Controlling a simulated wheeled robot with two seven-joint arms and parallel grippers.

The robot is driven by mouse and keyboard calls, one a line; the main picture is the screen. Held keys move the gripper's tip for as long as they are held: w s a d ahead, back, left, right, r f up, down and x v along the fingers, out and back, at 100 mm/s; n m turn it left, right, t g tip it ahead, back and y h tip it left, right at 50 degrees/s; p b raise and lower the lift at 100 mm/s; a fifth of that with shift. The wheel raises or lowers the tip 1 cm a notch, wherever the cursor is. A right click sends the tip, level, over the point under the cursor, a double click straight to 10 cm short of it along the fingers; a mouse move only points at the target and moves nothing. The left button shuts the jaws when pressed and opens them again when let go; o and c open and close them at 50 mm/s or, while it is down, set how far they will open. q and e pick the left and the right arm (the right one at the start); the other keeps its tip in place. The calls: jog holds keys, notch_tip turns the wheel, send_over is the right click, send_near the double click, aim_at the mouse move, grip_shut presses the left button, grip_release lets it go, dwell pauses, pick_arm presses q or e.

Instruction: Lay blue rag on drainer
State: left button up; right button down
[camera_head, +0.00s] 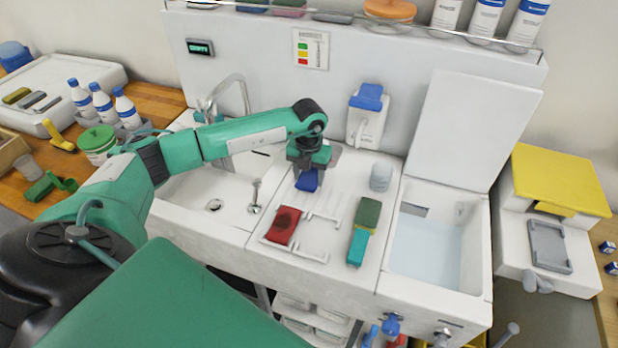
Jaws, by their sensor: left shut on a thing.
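The blue rag (308,181) is in my left gripper (307,168), which is shut on it and points down. The rag is over the back left part of the white drainer (318,222), a low rack on the counter. I cannot tell whether the rag touches the drainer. A red rag (283,226) with a dark patch lies at the drainer's front left. My right gripper is not in view.
A green and teal brush or sponge (363,232) lies right of the drainer, with a grey cylinder (380,177) behind it. An open basin of water (427,250) is at the right. A sink (205,200) with a tap is at the left. A soap dispenser (366,115) hangs on the back wall.

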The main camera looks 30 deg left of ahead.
pick_arm(q)
notch_tip(320, 180, down, 2)
jog(key=shift+f, duration=0.2)
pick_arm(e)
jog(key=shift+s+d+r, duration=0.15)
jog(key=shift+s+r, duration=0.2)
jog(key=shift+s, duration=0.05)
pick_arm(q)
jog(key=shift+f, duration=0.2)
jog(key=o, duration=1)
jog(key=shift+r, duration=0.1)
jog(key=shift+o, duration=0.2)
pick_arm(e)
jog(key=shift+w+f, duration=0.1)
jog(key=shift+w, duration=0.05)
